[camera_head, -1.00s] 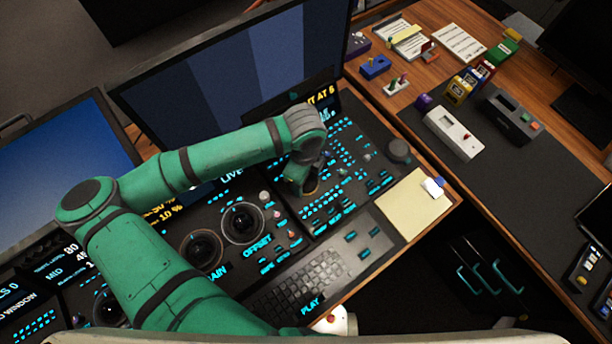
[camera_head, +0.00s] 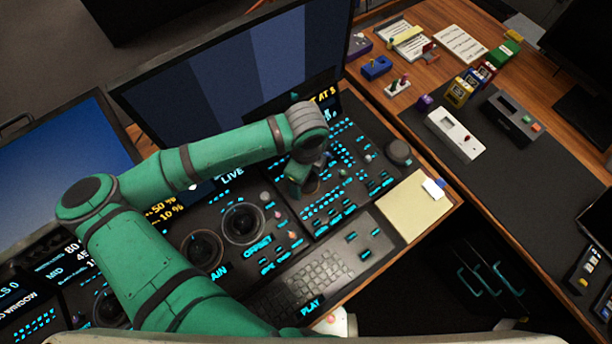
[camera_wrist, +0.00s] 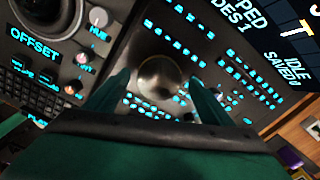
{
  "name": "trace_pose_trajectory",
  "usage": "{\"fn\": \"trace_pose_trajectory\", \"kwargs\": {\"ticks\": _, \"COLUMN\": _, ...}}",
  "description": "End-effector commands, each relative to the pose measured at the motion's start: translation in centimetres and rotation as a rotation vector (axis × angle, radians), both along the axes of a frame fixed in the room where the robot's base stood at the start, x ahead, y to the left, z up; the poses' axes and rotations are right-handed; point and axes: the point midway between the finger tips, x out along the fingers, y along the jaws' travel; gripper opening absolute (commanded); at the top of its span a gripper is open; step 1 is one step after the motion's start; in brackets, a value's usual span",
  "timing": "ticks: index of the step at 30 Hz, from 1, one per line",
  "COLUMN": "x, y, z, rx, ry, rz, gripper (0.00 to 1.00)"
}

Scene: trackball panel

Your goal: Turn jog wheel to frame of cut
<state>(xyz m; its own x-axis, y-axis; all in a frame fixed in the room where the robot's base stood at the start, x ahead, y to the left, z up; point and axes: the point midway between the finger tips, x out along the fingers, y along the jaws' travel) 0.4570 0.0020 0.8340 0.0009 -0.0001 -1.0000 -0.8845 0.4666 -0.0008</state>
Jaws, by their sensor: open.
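A round, dull metallic disc (camera_wrist: 160,76), which looks like the jog wheel, sits on the black control panel (camera_head: 345,215) among rows of lit cyan keys. In the wrist view my gripper (camera_wrist: 162,88) is open, with one green finger on each side of the disc. I cannot tell whether the fingers touch it. In the head view my gripper (camera_head: 298,186) points down at the panel, and my wrist hides most of the disc. A small display (camera_head: 322,97) with yellow text, partly cut off by my arm, is at the panel's far edge.
Two trackballs (camera_head: 242,222) in rings and several small knobs lie left of my gripper. A larger dark knob (camera_head: 398,152) stands at the panel's right. A keyboard (camera_head: 305,280) and a yellow pad (camera_head: 412,207) lie nearer. A big monitor (camera_head: 235,65) rises behind my arm.

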Motion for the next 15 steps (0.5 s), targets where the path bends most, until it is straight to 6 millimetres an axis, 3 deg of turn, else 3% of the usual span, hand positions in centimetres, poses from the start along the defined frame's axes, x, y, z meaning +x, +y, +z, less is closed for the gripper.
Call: {"fn": "trace_pose_trajectory", "kwargs": {"ticks": 15, "x": 0.0, "y": 0.2, "z": 8.6, "rx": 0.000, "ry": -0.004, "rz": 0.003, "gripper": 0.75}}
